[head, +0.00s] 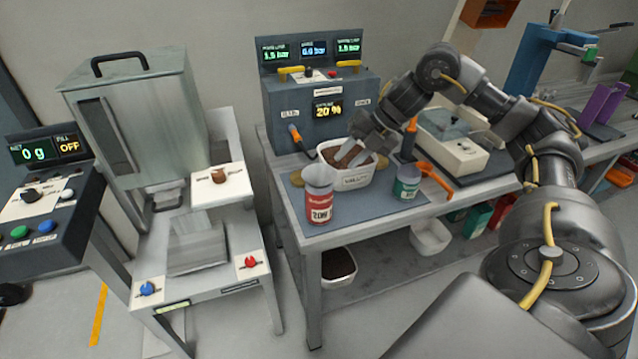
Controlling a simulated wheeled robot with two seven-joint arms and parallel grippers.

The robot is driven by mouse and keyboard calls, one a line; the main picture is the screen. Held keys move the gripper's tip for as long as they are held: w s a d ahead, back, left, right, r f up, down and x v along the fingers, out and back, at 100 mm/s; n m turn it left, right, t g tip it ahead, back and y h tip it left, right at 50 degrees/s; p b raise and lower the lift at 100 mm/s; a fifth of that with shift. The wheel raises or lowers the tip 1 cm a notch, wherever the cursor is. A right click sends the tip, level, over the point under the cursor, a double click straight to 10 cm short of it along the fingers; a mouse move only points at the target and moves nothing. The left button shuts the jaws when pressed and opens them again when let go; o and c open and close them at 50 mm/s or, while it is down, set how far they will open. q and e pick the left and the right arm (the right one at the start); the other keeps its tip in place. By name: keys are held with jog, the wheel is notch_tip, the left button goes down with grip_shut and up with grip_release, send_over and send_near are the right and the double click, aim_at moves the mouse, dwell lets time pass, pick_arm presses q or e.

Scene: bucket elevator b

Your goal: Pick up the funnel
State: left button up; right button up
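My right gripper (372,150) reaches down from the right over a white tub (345,181) of brown material on the bench. Its fingertips are near the tub's contents, and I cannot tell whether they touch, or whether the gripper is open or shut. My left gripper is not in view.
A red can (319,197) stands at the front of the mat. A control box (318,100) with displays is behind the tub. A white device (452,140) stands right of it. A metal hopper machine (140,115) is at the left. Tubs sit on the lower shelf.

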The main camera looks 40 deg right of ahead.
aim_at(319, 186)
jog(key=p+x, duration=0.1)
jog(key=x, duration=0.4)
jog(key=shift+s+f, duration=0.1)
jog(key=shift+f, duration=0.05)
grip_shut()
